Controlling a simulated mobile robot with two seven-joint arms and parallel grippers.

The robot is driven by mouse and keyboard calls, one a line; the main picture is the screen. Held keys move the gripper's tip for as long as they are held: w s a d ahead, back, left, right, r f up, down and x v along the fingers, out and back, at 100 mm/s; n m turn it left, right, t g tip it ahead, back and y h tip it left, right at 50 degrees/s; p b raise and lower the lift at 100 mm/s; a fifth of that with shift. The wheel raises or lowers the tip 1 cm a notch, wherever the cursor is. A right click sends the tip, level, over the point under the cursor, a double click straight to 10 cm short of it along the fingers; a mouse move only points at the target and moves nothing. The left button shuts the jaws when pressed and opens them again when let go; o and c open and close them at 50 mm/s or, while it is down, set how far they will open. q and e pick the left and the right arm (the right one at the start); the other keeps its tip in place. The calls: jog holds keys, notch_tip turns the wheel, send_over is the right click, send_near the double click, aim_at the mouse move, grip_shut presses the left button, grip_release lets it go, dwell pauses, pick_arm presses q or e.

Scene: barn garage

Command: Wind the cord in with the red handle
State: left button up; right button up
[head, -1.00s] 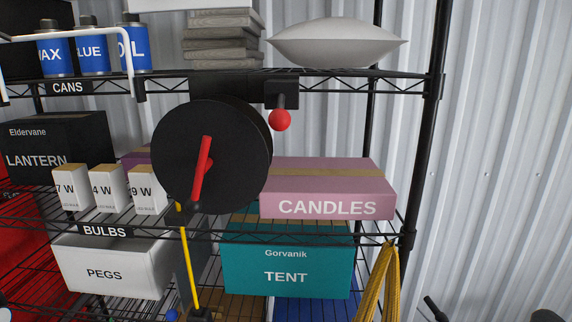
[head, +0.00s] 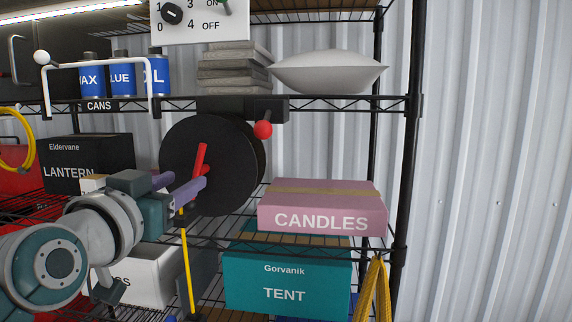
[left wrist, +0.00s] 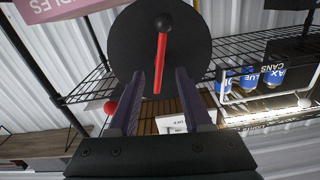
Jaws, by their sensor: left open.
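The black cord reel (head: 235,165) hangs under the upper shelf, facing me. Its red handle (head: 199,160) slants across the reel's face, its lower part hidden behind my fingers. The yellow cord (head: 187,265) runs down below the reel. My left gripper (head: 188,181) is open, its purple fingers reaching towards the handle. In the left wrist view, the open left gripper (left wrist: 160,76) has the red handle (left wrist: 161,64) showing between its fingertips, with a black knob at the handle's end. I cannot tell whether they touch. My right gripper is out of view.
A red ball lever (head: 263,129) sticks out right of the reel. The pink candles box (head: 320,205) and teal tent box (head: 288,280) stand close on the shelves. Cans (head: 122,78) and a white bar handle (head: 100,62) are upper left.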

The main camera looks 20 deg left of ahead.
aim_at(194, 174)
pick_arm(q)
jog(key=shift+p+x, duration=0.65)
jog(key=shift+x, duration=2.1)
jog(key=shift+c, duration=0.2)
grip_shut()
